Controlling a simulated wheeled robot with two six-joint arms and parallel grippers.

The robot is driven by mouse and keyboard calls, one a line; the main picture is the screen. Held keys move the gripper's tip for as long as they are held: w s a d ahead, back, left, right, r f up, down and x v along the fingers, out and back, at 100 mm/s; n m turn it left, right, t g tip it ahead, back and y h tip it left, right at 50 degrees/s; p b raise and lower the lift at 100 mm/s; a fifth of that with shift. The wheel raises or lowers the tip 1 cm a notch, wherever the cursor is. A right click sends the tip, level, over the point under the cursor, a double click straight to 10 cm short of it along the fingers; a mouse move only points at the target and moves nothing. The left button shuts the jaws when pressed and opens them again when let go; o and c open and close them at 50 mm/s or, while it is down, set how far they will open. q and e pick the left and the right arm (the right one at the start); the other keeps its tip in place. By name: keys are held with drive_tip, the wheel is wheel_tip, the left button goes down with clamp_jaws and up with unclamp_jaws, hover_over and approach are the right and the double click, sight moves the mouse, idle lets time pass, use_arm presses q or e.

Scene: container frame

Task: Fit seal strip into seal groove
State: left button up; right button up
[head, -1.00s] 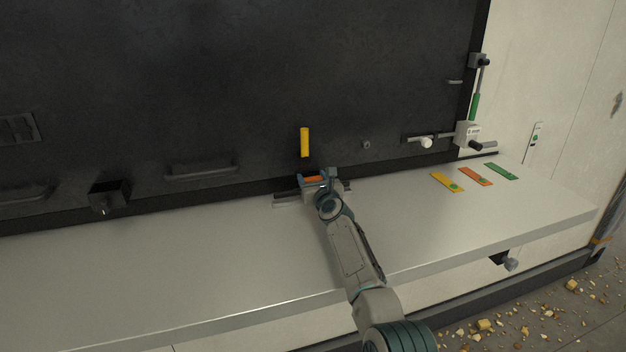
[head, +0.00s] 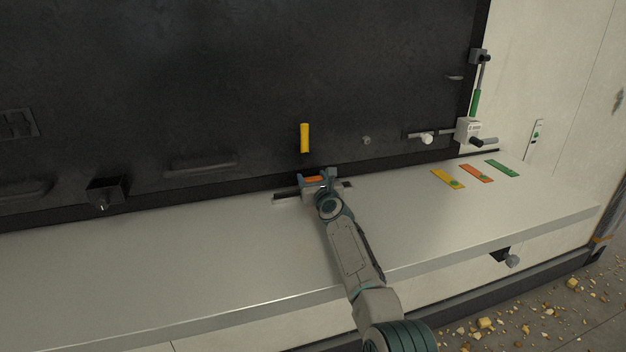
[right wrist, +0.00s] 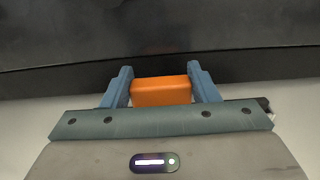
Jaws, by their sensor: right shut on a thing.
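My right gripper (head: 314,178) is over the ledge at the foot of the dark door, its jaws shut on an orange block (right wrist: 161,91). The block also shows between the fingers in the head view (head: 313,179). A long narrow piece with a dark top (head: 285,197) lies on the ledge at the door's foot and shows on both sides of the gripper. I cannot tell whether it is the seal strip, the groove or both, nor whether the orange block is joined to it. The gripper hides its middle. My left gripper is not in view.
Yellow (head: 447,180), orange (head: 476,173) and green (head: 502,168) flat strips lie on the ledge (head: 200,260) at right. A yellow bar (head: 304,138) is upright on the door (head: 250,80) above my gripper. A latch with a green lever (head: 475,103) stands at right. The ledge's left side is clear.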

drive_tip(key=shift+f+b, duration=0.5)
drive_tip(key=shift+f, duration=0.1)
drive_tip(key=o, duration=1.1)
drive_tip(key=shift+r, duration=0.1)
